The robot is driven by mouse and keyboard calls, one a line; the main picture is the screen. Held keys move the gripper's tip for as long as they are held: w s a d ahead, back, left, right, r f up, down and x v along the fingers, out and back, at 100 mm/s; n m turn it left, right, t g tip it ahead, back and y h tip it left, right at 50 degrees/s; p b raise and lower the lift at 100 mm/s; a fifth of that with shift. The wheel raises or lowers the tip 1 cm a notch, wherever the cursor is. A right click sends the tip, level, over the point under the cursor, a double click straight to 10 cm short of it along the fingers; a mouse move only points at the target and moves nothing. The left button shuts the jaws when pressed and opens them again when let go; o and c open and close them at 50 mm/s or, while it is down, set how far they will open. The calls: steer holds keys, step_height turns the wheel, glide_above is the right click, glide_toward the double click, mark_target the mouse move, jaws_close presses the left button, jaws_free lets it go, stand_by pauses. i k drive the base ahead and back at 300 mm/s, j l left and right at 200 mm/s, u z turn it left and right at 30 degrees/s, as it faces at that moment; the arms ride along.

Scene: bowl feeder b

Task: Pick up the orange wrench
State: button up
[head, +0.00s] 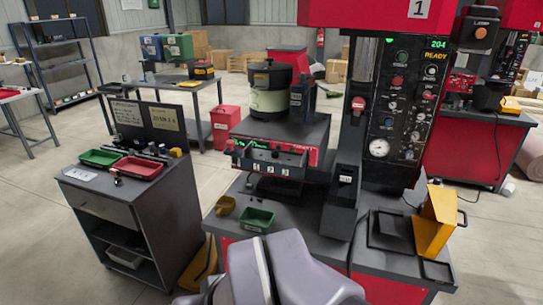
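I cannot make out an orange wrench in the head view. A grey tool cart (130,205) stands at the left, with several small dark and metallic items (140,149) along the back of its top. They are too small to identify. A small orange-yellow item (176,152) sits at the cart's back right corner, and its kind is unclear. My gripper is not in view; only grey links of my arm show at the bottom centre, covering part of the red machine's front.
A green tray (101,157) and a red tray (138,167) lie on the cart. The red machine's bench (285,225) holds a green bin (257,219), a bowl feeder (270,88) and a yellow bracket (436,221). A control panel (401,97) rises at the right. Open floor lies left of the cart.

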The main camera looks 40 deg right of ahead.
mark_target(118, 182)
steer(key=i+j+u, duration=0.15)
steer(key=i, duration=1.45)
steer(key=i+j+u, duration=0.1)
steer(key=i, duration=1.5)
